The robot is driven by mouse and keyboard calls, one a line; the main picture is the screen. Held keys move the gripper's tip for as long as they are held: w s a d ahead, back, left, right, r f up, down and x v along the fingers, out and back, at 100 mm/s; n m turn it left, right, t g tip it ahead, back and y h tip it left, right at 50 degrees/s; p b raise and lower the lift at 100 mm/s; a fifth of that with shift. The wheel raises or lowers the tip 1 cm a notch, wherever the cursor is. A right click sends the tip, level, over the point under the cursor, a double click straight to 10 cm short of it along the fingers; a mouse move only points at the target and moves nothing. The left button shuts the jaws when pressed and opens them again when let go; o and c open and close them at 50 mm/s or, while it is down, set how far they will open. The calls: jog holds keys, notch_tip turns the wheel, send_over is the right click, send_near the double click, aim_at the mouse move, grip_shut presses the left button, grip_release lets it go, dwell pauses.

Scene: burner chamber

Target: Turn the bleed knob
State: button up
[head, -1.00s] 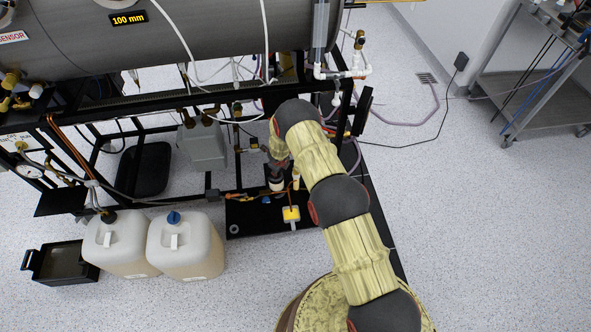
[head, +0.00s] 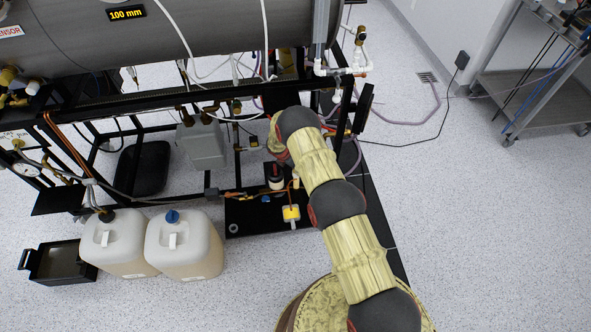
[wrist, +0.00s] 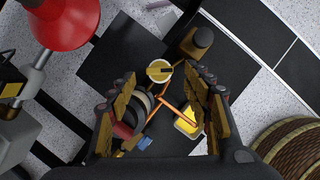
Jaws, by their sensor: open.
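My gripper (wrist: 163,78) is open in the wrist view, its two fingers apart over the black base plate (wrist: 120,50). Between the fingertips is a small round white-rimmed fitting (wrist: 159,70) with a yellow centre and a dark bar; it may be the bleed knob, but I cannot be sure. A dark ringed cylinder (wrist: 142,106) is partly hidden by the left finger. In the head view a black-and-white cylinder (head: 276,179) stands on the plate below my gripper, which is mostly hidden behind my arm. No contact is visible.
A yellow square piece (head: 291,213) sits on the plate, and shows beside the right finger in the wrist view (wrist: 186,121). A brown block with a dark round top (wrist: 201,38) and a red bell-shaped part (wrist: 62,22) are near.

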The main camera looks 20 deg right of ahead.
jog(key=shift+b+x, duration=0.55)
jog(key=shift+x, duration=1.25)
jog(key=shift+c, duration=0.4)
jog(key=c, duration=1.1)
jog(key=n+y+p, duration=0.1)
jog(key=n, duration=0.2)
jog(key=n+t, duration=0.1)
jog(key=n, duration=0.2)
jog(key=shift+s+d+r+t+y+p, duration=0.2)
jog(key=shift+t+y+p, duration=0.1)
jog(key=shift+y+p, duration=0.1)
jog(key=shift+f+n+y+p, duration=0.1)
jog(key=shift+n+y+p, duration=0.5)
jog(key=shift+n+p, duration=0.95)
jog(key=shift+n+t, duration=0.4)
jog(key=shift+n, duration=0.15)
jog(key=o, duration=1.2)
